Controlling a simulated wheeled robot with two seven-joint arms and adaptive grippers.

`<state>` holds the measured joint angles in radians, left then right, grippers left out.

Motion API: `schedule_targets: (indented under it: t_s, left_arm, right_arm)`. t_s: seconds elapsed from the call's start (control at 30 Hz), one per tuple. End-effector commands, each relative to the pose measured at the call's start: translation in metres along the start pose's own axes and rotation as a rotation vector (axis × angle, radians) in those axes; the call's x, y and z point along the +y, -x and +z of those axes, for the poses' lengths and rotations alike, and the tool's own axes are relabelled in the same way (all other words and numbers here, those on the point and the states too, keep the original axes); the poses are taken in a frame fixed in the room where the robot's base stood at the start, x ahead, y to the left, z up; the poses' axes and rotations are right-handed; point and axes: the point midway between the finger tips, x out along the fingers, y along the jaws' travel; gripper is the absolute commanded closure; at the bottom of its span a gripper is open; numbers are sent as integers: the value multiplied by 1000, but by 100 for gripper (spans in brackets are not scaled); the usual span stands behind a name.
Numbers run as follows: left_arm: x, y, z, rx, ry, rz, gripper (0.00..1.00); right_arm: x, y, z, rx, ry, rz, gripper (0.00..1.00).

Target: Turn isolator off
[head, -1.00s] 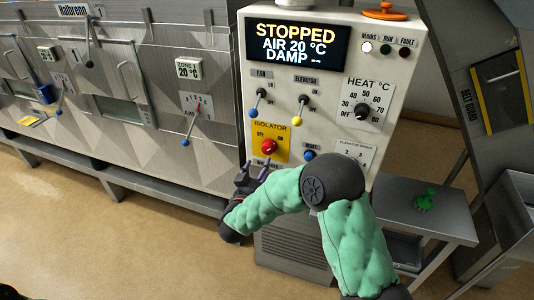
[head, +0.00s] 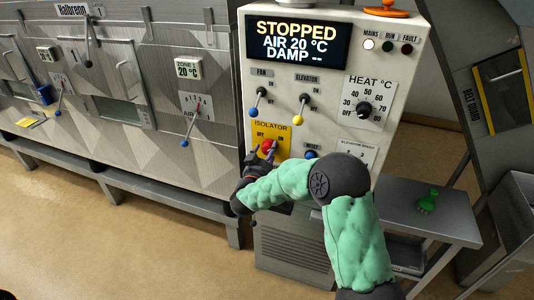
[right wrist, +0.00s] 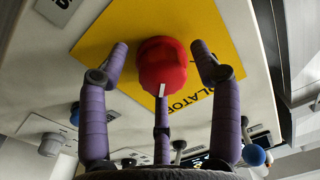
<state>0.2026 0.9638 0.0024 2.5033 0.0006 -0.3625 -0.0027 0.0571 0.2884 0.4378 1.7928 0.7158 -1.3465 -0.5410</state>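The isolator is a red knob (head: 268,145) on a yellow plate (head: 258,128) low on the control panel's left side, with OFF and ON printed above it. In the right wrist view the red knob (right wrist: 163,62) shows a white pointer mark towards the picture's bottom. My right gripper (head: 264,154) is at the knob and partly covers it. Its purple fingers (right wrist: 160,62) are open, one on each side of the knob with visible gaps, and a third finger is below. The gripper looks empty. My left gripper is not in view.
The panel also has a fan lever (head: 257,101), an elevator lever (head: 301,109), a blue reset button (head: 311,154) and a heat dial (head: 364,110). The display (head: 296,42) reads STOPPED. A green object (head: 428,201) lies on a side table (head: 455,215).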

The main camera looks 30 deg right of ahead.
Motion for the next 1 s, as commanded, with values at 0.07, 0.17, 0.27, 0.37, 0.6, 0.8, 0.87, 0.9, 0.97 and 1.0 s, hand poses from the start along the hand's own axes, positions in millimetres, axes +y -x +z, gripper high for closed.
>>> schedule_targets:
  t_s: [0.07,0.17,0.27,0.37,0.6,0.8,0.87,0.9,0.97,1.0]
  left_arm:
    - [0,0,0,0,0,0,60]
    - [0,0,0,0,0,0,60]
    - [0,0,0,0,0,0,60]
    - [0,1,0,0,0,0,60]
    - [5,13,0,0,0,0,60]
    - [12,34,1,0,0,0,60]
    - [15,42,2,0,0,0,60]
    - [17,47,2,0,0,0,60]
    - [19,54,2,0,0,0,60]
    - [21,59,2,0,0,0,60]
  right_arm:
    - [0,0,0,0,0,0,66]
    - [0,0,0,-1,0,0,87]
    - [0,0,1,-2,1,-1,87]
    - [0,1,1,-3,6,-1,87]
    - [0,1,0,-10,75,0,87]
    - [0,2,-1,-21,214,-2,87]
    - [0,2,-1,-24,267,-2,87]
    - [0,2,-1,-26,304,-2,87]
    - [1,2,-1,-30,360,-1,87]
    - [1,2,-1,-32,399,-1,87]
